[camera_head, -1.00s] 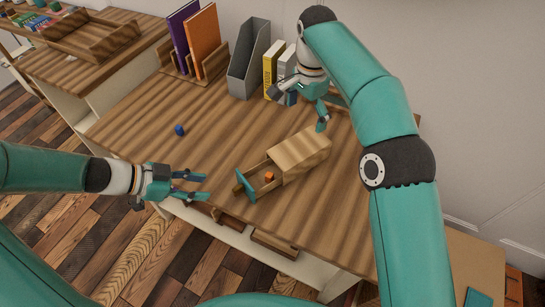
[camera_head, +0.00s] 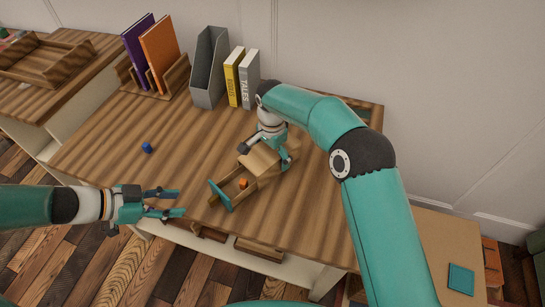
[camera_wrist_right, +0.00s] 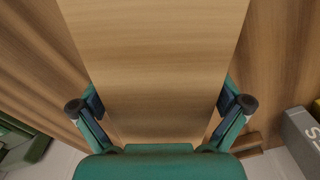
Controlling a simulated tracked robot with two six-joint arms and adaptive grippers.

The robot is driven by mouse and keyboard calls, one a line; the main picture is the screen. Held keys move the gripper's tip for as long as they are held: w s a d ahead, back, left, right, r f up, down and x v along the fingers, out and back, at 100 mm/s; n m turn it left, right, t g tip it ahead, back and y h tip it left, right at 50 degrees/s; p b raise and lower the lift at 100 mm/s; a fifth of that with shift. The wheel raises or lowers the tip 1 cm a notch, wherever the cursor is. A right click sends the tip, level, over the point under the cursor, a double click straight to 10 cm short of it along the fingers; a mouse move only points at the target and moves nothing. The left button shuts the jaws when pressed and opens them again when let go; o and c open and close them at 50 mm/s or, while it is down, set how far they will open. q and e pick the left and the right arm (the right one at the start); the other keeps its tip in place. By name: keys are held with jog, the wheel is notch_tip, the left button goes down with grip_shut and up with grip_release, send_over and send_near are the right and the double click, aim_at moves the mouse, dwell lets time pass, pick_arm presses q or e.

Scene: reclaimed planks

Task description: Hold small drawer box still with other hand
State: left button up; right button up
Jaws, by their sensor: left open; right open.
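The small drawer box (camera_head: 262,162) is wooden and lies on the table. Its drawer is pulled out toward the front left, with a teal front panel (camera_head: 221,194) and an orange cube (camera_head: 243,183) inside. My right gripper (camera_head: 265,156) is open at the box's back end, with one finger on each side. In the right wrist view the box top (camera_wrist_right: 160,60) lies between the two open fingers; I cannot tell if they touch it. My left gripper (camera_head: 178,202) is open and empty near the table's front edge, left of the drawer front and apart from it.
A blue block (camera_head: 147,147) lies on the table at the left. Behind stand a grey magazine file (camera_head: 208,70), a yellow book (camera_head: 233,80), a grey book (camera_head: 249,80) and a wooden rack (camera_head: 175,77) with purple and orange books. The table's middle left is clear.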

jog(key=shift+f, duration=0.6)
jog(key=c, duration=1.1)
jog(key=shift+s, duration=0.1)
jog(key=shift+f, duration=0.2)
jog(key=shift+c, duration=0.2)
